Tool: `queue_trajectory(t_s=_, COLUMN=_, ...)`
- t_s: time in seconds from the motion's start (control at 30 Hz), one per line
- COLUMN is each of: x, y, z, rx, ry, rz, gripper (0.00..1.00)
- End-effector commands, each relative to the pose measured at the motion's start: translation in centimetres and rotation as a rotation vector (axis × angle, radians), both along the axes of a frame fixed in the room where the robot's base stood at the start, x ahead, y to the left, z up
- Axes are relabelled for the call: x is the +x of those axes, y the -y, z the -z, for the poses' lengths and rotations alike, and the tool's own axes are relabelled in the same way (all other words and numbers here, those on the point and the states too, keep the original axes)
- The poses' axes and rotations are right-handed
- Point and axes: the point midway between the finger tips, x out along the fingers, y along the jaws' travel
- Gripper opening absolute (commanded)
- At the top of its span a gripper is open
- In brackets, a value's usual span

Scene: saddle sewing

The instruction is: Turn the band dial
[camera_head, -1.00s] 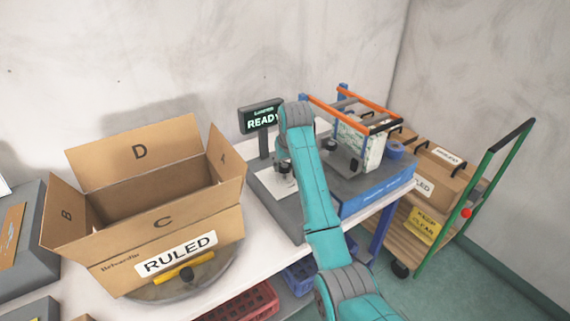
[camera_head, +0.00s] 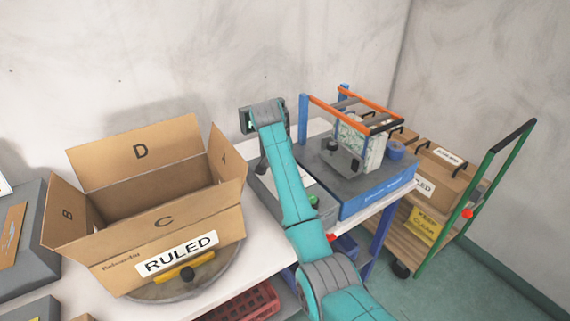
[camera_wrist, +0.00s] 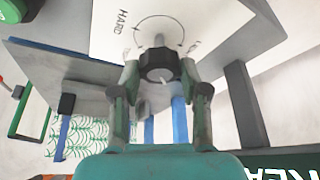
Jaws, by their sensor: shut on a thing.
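The band dial (camera_wrist: 157,60) is a dark, faceted knob on a white plate (camera_wrist: 225,25) with a curved arrow and the word HARD. A second word at the right is partly covered. My gripper (camera_wrist: 160,74) is shut on the dial, one finger on each side of it. A pale mark shows on the knob's near face. In the head view my teal arm reaches over the grey console (camera_head: 262,190) beside the press, and hides the dial and my fingers. Part of the white plate (camera_head: 306,180) shows right of my arm.
A blue-based press with an orange-railed frame (camera_head: 352,110) stands close at the right. An open cardboard box marked RULED (camera_head: 165,240) sits on a turntable at the left. A green-handled cart (camera_head: 490,170) stands further right.

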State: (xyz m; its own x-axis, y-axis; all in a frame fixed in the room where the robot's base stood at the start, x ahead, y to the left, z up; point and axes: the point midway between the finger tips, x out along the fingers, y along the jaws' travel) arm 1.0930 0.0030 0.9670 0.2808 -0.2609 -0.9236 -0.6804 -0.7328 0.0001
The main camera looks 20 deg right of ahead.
Motion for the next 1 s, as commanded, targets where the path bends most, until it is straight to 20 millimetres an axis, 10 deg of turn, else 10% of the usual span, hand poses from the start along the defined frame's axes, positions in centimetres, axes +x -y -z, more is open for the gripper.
queue_trajectory(t_s=1.0, x=0.10, y=-0.13, z=0.02, rx=0.001, ry=-0.001, rz=0.246, gripper=0.10)
